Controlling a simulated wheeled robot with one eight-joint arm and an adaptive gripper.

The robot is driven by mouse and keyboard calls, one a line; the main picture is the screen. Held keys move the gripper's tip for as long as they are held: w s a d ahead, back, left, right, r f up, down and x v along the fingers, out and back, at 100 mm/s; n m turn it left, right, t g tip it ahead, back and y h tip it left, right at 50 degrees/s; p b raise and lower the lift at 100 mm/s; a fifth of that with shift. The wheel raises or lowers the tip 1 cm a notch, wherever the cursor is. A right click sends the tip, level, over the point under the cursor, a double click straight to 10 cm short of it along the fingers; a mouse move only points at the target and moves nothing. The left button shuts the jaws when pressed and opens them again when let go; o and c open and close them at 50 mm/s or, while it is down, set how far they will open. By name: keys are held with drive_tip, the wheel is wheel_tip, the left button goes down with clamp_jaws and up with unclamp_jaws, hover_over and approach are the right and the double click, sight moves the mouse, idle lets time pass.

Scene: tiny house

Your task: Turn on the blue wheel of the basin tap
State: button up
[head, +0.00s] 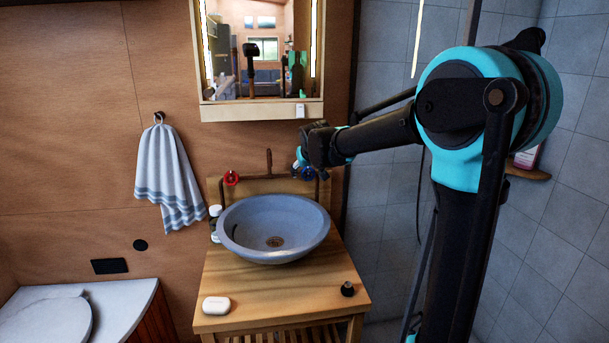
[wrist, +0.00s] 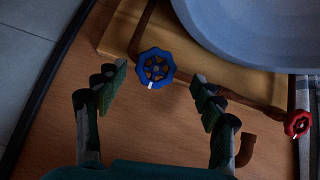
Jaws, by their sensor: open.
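The blue wheel (wrist: 156,69) of the basin tap shows in the wrist view, ahead of and between the two open fingers of my gripper (wrist: 158,95). The fingers are apart, with nothing between their pads, and I see no contact with the wheel. In the head view the blue wheel (head: 308,173) sits on the pipe right of the spout (head: 269,161), and my gripper (head: 301,160) is close beside it, partly in front. The red wheel (head: 231,178) is on the left end of the pipe; it also shows in the wrist view (wrist: 297,122).
The grey basin (head: 274,228) stands on a wooden stand (head: 258,290) below the tap. A soap dish (head: 216,305), a small dark item (head: 347,289) and bottles (head: 214,222) are on the stand. A mirror cabinet (head: 260,107) hangs above. A towel (head: 168,175) hangs left.

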sight(307, 173)
drive_tip(key=shift+x, duration=1.2)
drive_tip(key=shift+w+f, duration=0.25)
drive_tip(key=shift+w, duration=0.35)
drive_tip(key=shift+c, duration=0.6)
drive_tip(key=c, duration=1)
drive_tip(key=shift+c, duration=0.2)
drive_tip(key=shift+n+h, duration=0.5)
drive_tip(key=shift+n, duration=0.7)
drive_tip(key=shift+s+a+f+n+t+h, duration=0.1)
drive_tip(key=shift+n+t+h, duration=0.5)
drive_tip(key=shift+n, duration=1.2)
